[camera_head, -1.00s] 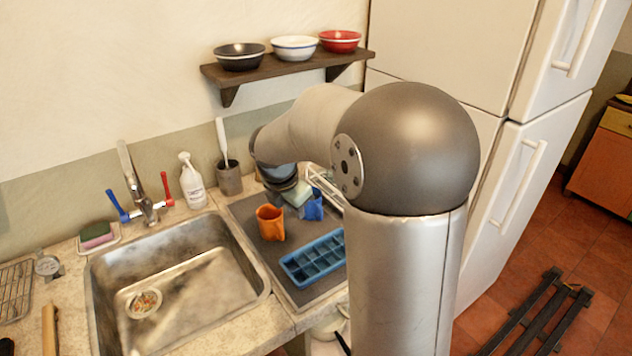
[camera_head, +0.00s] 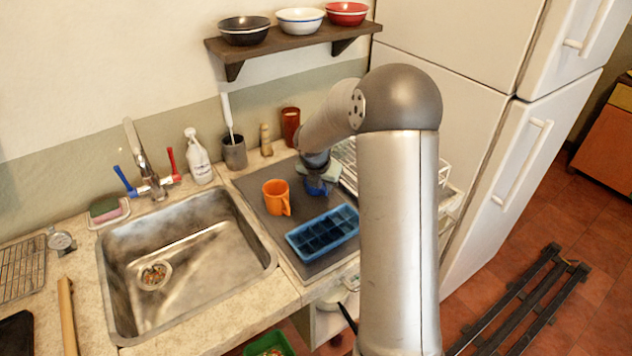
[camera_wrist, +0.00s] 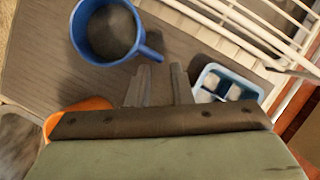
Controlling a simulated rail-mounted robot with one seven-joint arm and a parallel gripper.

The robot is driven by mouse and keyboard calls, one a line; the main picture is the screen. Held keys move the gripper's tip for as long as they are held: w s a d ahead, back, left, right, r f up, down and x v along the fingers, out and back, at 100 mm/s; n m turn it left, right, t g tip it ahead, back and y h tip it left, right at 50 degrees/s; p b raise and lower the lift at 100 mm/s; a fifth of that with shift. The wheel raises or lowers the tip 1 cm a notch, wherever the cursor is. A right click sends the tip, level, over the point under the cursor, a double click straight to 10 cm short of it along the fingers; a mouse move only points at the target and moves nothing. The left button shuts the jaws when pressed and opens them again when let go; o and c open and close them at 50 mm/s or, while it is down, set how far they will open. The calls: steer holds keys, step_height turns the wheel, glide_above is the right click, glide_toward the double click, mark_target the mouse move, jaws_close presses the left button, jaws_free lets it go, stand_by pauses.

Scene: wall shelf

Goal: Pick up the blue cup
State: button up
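The blue cup (camera_wrist: 105,55) stands on the dark mat in the upper left of the wrist view, its open top facing the camera and its handle turned toward my fingers. In the head view, the blue cup (camera_head: 317,189) is mostly covered by my gripper. My gripper (camera_wrist: 161,70) is open, its two fingers apart with nothing between them. In the wrist view the fingertips appear just below the cup's handle; I cannot tell the gap in depth.
An orange cup (camera_head: 277,197) and a blue ice tray (camera_head: 322,232) sit nearby on the mat (camera_head: 308,269). A white dish rack (camera_wrist: 240,25) stands close on the right. The sink (camera_head: 190,268) is at the left; a bowl shelf (camera_head: 290,64) hangs above.

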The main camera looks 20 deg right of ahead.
mark_target(326, 192)
steer(key=x, duration=0.6)
steer(key=shift+r, duration=0.1)
jaws_close()
